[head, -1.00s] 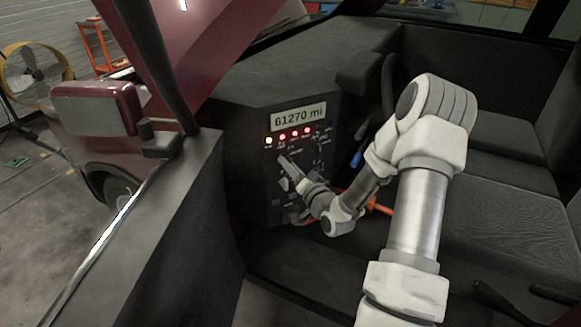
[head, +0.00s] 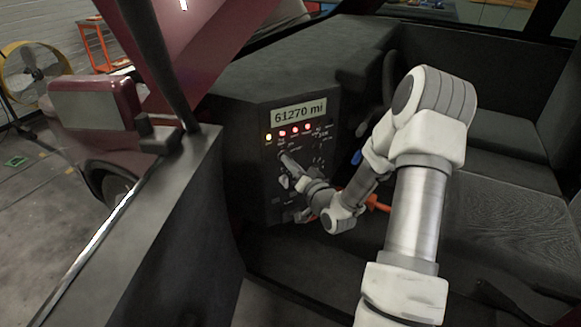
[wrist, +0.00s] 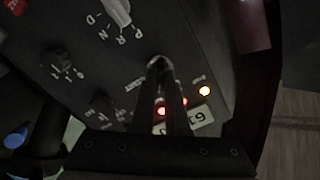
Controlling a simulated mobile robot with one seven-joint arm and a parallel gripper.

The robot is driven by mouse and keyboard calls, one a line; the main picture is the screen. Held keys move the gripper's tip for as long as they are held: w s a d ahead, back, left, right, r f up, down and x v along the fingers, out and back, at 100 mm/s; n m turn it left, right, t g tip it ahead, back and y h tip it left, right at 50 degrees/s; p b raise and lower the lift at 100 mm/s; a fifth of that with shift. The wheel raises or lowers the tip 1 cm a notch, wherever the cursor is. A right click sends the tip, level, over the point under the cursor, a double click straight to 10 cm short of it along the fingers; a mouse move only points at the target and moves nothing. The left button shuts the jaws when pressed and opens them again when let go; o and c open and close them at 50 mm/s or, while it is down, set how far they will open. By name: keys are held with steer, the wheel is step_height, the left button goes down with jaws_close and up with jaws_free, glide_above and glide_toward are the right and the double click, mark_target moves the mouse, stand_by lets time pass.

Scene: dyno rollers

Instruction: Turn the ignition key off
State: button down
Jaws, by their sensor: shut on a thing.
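My gripper (head: 284,156) reaches the dark control panel (head: 268,205) from the lower right. It also shows in the wrist view (wrist: 160,64), where its two fingers are close together, with tips against the panel just below the warning lights. They are shut on the ignition key, which the fingers almost wholly hide, so its angle cannot be read. The display (head: 298,114) reads 61270 mi.
A pale gear selector (wrist: 118,12) with P R N D marks sits beside the fingers. Dark knobs (wrist: 55,62) are close by on the panel. A blue knob (head: 356,157) and an orange lever (head: 380,206) lie near my forearm. The door (head: 180,230) stands at the left.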

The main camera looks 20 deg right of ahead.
steer(key=n+b, duration=0.7)
steer(key=b, duration=0.1)
steer(key=shift+f, duration=0.1)
steer(key=shift+n, duration=0.4)
steer(key=c, duration=0.9)
jaws_free()
steer(key=shift+s, duration=0.1)
